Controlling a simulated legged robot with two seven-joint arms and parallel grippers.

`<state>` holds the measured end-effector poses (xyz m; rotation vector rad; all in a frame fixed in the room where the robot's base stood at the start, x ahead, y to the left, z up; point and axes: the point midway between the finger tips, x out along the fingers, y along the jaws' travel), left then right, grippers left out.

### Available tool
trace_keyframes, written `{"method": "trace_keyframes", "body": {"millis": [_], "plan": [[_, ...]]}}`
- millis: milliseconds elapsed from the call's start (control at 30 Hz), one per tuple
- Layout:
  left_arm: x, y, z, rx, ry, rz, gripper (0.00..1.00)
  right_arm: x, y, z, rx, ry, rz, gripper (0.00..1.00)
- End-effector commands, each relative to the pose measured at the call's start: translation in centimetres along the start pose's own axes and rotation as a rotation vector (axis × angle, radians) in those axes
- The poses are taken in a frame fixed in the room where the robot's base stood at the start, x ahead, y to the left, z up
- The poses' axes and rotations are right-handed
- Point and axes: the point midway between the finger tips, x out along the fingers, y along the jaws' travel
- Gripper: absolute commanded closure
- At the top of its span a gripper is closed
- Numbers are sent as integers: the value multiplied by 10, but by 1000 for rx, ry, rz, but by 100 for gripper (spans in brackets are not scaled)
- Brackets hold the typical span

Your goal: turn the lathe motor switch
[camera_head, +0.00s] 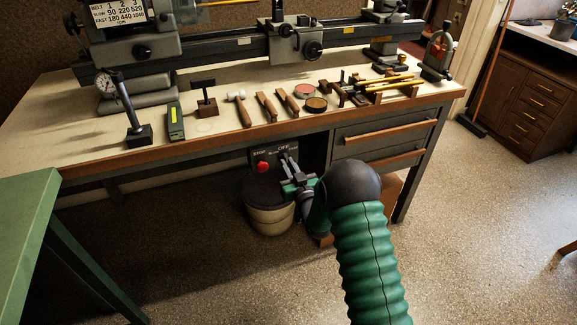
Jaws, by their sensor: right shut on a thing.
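The lathe motor switch panel (256,155) hangs under the front edge of the bench, with a red stop button (263,167) and the words STOP and OFF showing. My right arm, in a green ribbed sleeve, comes in from the bottom right. My right gripper (285,158) is at the right part of the panel, just below the OFF mark, with its fingers shut on the switch knob. The fingers mostly hide the knob, so its exact angle cannot be told. My left gripper is not in view.
The lathe (230,45) stands along the back of the wooden bench (215,124), with hand tools in front. A lidded bin (268,216) stands on the floor below the panel. Drawers (380,145) are to the right, and a green table (25,215) is at the left.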

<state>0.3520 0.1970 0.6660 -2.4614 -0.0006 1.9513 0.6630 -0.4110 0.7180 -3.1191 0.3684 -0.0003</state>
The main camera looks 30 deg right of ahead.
Motion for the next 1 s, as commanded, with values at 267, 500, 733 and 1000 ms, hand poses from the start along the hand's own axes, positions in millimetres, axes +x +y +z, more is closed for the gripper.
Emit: {"method": "trace_keyframes", "body": {"millis": [267, 500, 733, 1000], "plan": [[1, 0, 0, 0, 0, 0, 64, 0, 0, 1, -19, -2, 1, 100], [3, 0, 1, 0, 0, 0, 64, 0, -1, 2, -126, -3, 0, 100], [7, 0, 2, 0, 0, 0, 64, -1, -2, 3, -302, -4, 0, 100], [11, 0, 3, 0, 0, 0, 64, -1, -4, 4, -509, -5, -1, 100]]}}
